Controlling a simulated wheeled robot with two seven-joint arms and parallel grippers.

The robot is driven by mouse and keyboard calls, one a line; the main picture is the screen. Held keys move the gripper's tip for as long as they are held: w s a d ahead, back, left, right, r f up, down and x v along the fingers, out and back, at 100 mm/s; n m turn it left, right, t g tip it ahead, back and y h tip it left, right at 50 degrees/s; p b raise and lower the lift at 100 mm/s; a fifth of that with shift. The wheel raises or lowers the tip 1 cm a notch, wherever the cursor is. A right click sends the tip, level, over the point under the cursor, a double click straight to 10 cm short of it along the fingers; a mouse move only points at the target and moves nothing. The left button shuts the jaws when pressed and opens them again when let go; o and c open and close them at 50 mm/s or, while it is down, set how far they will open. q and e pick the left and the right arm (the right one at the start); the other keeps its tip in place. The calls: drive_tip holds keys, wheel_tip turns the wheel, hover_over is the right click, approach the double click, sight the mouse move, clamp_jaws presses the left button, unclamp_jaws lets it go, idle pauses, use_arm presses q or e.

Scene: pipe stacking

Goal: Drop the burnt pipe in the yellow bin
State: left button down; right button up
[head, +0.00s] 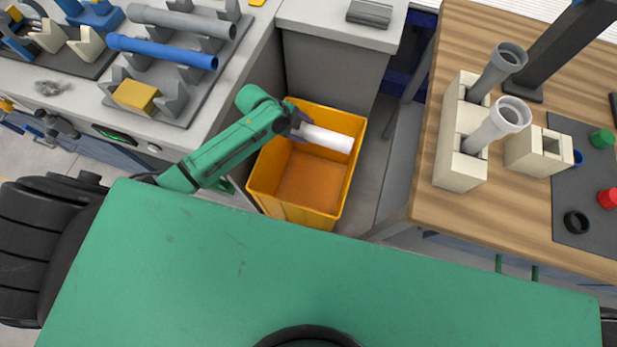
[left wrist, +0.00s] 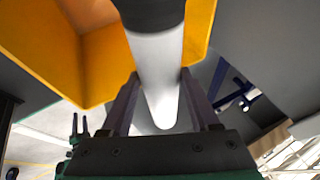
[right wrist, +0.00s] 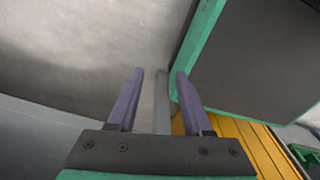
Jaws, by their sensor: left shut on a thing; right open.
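A white pipe (head: 327,138) is held in my left gripper (head: 300,125) above the open yellow bin (head: 262,187), toward its far side. The bin stands on the floor between the two worktops and its visible floor is empty. In the left wrist view the pipe (left wrist: 155,60) lies between the fingers, and its end at the top of the picture is dark. A yellow wall of the bin (left wrist: 45,40) shows behind it. My right gripper (right wrist: 160,75) is open and empty in the right wrist view, and it is not seen in the head view.
A grey worktop (head: 60,110) at left carries a rack with a grey pipe (head: 180,20) and a blue pipe (head: 160,51). A wooden table (head: 410,200) at right has two grey pipes standing in beige blocks (head: 460,172). A grey cabinet (head: 330,70) stands behind the bin.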

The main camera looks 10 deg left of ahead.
use_arm(q)
drive_tip(key=shift+w+a+f+m, duration=0.3)
drive_tip(key=shift+f+m, duration=0.1)
drive_tip(key=shift+f, duration=0.1)
drive_tip(key=shift+f+b, duration=0.25)
drive_tip(key=shift+b, duration=0.05)
wheel_tip(320, 180, down, 5)
drive_tip(key=b, duration=0.5)
drive_tip(key=shift+d+f, duration=0.1)
drive_tip(key=shift+f, duration=0.05)
use_arm(e)
wheel_tip(320, 180, down, 7)
drive_tip(key=w, duration=0.1)
drive_tip(key=shift+w+d, duration=0.15)
drive_tip(key=shift+d, duration=0.25)
drive_tip(key=shift+r, duration=0.1)
use_arm(q)
drive_tip(key=shift+c, duration=0.2)
unclamp_jaws()
use_arm(e)
drive_tip(key=shift+a, duration=0.1)
